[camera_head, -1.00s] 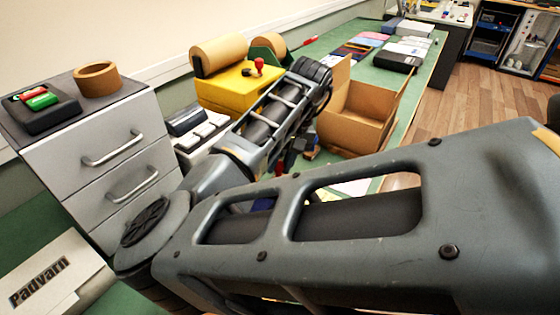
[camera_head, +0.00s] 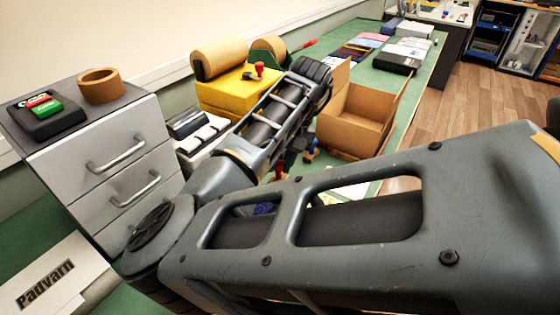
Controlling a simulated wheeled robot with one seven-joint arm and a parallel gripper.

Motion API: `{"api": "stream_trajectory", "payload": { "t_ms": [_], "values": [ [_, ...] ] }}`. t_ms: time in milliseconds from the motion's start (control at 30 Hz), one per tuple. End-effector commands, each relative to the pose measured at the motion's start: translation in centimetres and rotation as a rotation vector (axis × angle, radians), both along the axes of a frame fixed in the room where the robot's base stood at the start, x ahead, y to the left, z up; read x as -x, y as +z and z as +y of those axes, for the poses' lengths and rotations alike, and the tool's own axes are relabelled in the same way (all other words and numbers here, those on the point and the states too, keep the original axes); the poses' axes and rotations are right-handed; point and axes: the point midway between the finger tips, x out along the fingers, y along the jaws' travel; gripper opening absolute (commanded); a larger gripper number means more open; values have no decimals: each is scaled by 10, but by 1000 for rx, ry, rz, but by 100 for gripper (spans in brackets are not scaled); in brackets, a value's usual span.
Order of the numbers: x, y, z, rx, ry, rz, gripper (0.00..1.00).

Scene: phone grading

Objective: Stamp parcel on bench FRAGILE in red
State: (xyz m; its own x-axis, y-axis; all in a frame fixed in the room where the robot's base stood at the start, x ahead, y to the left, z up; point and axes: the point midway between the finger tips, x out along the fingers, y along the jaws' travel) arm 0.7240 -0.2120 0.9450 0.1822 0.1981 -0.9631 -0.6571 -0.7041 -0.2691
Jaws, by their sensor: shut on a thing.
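My arm fills the foreground and reaches over the green bench (camera_head: 412,112). A red-handled stamp (camera_head: 259,69) stands on the yellow box (camera_head: 222,97). Just past my forearm, a small red piece (camera_head: 280,168) and a blue-handled object (camera_head: 311,148) show low over the bench, partly hidden. An open cardboard box (camera_head: 352,118) stands right of the forearm. I cannot tell whether it is the parcel. No FRAGILE mark shows.
A grey drawer unit (camera_head: 100,150) at left carries a tape roll (camera_head: 99,86) and a dark pad with green and red items (camera_head: 45,110). Flat packs and boxes lie farther along the bench.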

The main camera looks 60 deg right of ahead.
Motion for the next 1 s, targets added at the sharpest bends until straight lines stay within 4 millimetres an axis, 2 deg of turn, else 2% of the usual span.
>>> {"api": "stream_trajectory", "payload": {
  "t_ms": [100, 700, 1000],
  "values": [
    [0, 13, 0, 1, -1, 0, 10],
    [0, 53, 0, 1, 0, -1, 10],
    [0, 55, 0, 1, 0, -1, 10]
  ]
}}
